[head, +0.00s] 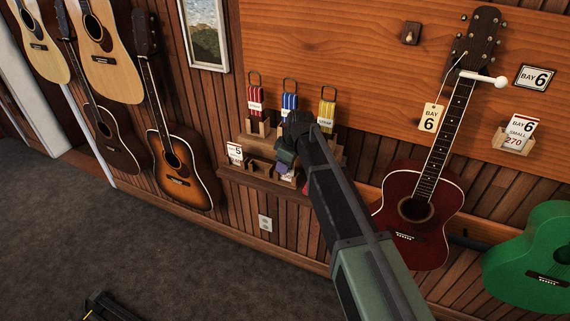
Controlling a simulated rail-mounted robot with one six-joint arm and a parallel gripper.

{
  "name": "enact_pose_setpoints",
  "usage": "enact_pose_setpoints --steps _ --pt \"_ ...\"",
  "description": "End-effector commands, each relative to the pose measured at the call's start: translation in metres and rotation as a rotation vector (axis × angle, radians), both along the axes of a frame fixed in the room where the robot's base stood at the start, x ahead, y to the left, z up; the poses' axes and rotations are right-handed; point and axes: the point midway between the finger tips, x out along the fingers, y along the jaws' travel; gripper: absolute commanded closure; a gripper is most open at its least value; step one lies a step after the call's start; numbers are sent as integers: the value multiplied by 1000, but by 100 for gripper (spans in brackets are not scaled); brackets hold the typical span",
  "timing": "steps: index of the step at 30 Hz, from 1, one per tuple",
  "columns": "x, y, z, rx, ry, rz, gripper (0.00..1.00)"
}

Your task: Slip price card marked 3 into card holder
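My gripper (286,158) is low over the small wooden shelf on the wall, reaching in from the right. My arm covers the middle and right of the shelf, and I cannot tell whether the fingers are open or shut. A white card (288,176) with unclear print and a small bluish-purple patch show just under the gripper; whether they are held is unclear. A white card marked 5 (235,152) stands at the shelf's left end. No 3 is readable on any card. A wooden card holder (511,147) on the wall at right holds cards reading BAY 6, SMALL and 270.
Red (255,104), blue (289,106) and yellow (327,113) tagged packs stand above the shelf (262,183). A green one (535,262) is further right. Floor at left is mostly clear.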

Motion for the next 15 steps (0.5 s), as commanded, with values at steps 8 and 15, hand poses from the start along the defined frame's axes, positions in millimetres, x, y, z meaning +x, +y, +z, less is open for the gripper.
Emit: enact_pose_setpoints --steps 8,15 --pt "-3 -6 32 0 0 0 67" --pt "-9 -19 91 0 0 0 67"
